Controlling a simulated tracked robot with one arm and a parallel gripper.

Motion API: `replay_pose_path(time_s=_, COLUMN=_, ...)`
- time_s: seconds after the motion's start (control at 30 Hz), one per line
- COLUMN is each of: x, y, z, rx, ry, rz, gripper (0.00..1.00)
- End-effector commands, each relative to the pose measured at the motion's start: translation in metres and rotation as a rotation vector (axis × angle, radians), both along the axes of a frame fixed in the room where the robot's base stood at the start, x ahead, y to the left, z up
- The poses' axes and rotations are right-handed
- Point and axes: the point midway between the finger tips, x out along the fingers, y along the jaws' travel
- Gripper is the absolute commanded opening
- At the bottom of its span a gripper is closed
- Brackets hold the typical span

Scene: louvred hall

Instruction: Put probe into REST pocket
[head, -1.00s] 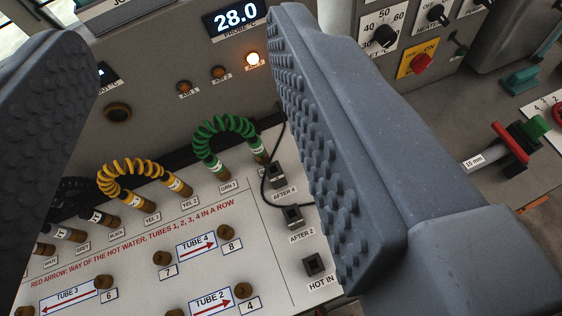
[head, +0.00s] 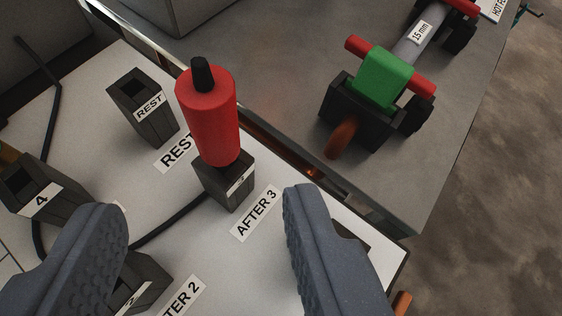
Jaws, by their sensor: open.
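The probe (head: 209,118) has a red cylindrical handle with a black tip on top. It stands upright in the AFTER 3 pocket (head: 226,190), a small dark square block. The REST pocket (head: 147,112) is a similar dark block just left of and beyond the probe, and its top opening looks empty. My gripper (head: 207,218) is open. Its two grey, studded fingers are low in the head view, on the near side of the probe, with nothing held between them. The lower end of the probe is hidden in the pocket.
A pocket marked 4 (head: 38,193) stands at left, and another dark pocket (head: 138,284) is partly behind the left finger. A black cable (head: 172,223) runs across the white panel. A green and red valve (head: 375,80) sits on the grey bench at right.

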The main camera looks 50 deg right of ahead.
Motion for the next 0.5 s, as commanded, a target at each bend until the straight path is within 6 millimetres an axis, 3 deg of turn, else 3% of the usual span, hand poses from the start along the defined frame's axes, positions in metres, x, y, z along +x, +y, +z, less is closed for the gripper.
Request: replay_pose_path(time_s=0.5, x=0.034, y=-0.017, z=-0.029, rx=0.002, ry=-0.002, rz=-0.002, gripper=0.47)
